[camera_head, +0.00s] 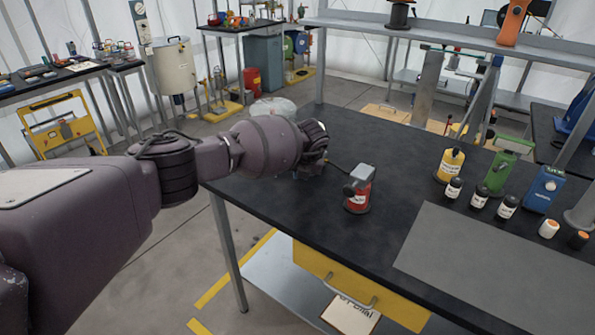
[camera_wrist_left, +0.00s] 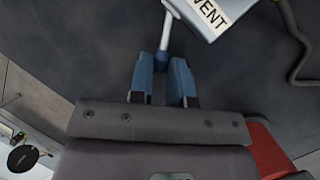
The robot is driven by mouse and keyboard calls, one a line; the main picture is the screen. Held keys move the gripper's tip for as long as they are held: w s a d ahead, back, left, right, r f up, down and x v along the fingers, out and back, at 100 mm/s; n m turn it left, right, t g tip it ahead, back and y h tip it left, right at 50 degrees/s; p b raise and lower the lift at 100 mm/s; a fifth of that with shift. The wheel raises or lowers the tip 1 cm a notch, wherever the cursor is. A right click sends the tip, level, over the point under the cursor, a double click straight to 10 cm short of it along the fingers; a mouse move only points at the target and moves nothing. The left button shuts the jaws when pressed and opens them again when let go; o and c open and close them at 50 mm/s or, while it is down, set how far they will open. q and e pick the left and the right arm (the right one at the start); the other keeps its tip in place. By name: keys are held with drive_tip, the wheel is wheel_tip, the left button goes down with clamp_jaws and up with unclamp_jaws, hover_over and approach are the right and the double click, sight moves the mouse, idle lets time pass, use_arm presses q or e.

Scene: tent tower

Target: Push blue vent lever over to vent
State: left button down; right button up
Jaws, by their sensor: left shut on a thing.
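In the left wrist view, a pale bluish-grey lever rod (camera_wrist_left: 165,38) runs from a light grey block with a VENT label (camera_wrist_left: 212,14) down to my left gripper (camera_wrist_left: 162,60). The gripper's two blue fingers are shut on the rod's end, one on each side. In the head view my left gripper (camera_head: 318,150) is over the far left part of the black bench (camera_head: 385,145). There my wrist and hand hide the lever and most of its block. My right gripper is in neither view.
A red can-like device with a grey top (camera_head: 358,190) stands close by on the bench. A dark cable (camera_wrist_left: 300,50) lies near the block. Yellow (camera_head: 449,165), green (camera_head: 500,172) and blue (camera_head: 543,190) containers stand at the right. The bench middle is clear.

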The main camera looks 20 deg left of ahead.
use_arm(q)
drive_tip(key=shift+d+n, duration=0.15)
drive_tip(key=shift+n, duration=0.25)
drive_tip(key=shift+w, duration=0.1)
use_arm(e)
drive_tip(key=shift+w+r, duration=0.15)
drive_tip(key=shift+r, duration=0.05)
use_arm(q)
drive_tip(key=c, duration=1.1)
unclamp_jaws()
drive_tip(key=shift+d+r, duration=0.15)
drive_tip(key=shift+r, duration=0.45)
drive_tip(key=shift+p+v, duration=1.15)
drive_tip(key=shift+v, duration=3.7)
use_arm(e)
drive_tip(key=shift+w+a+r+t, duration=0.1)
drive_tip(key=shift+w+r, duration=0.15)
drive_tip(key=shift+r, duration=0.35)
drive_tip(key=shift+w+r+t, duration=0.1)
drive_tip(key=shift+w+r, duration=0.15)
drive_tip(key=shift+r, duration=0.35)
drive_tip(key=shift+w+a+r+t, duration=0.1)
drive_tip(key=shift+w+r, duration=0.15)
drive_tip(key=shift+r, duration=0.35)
use_arm(q)
drive_tip(key=shift+d+f, duration=0.1)
drive_tip(key=shift+d, duration=0.1)
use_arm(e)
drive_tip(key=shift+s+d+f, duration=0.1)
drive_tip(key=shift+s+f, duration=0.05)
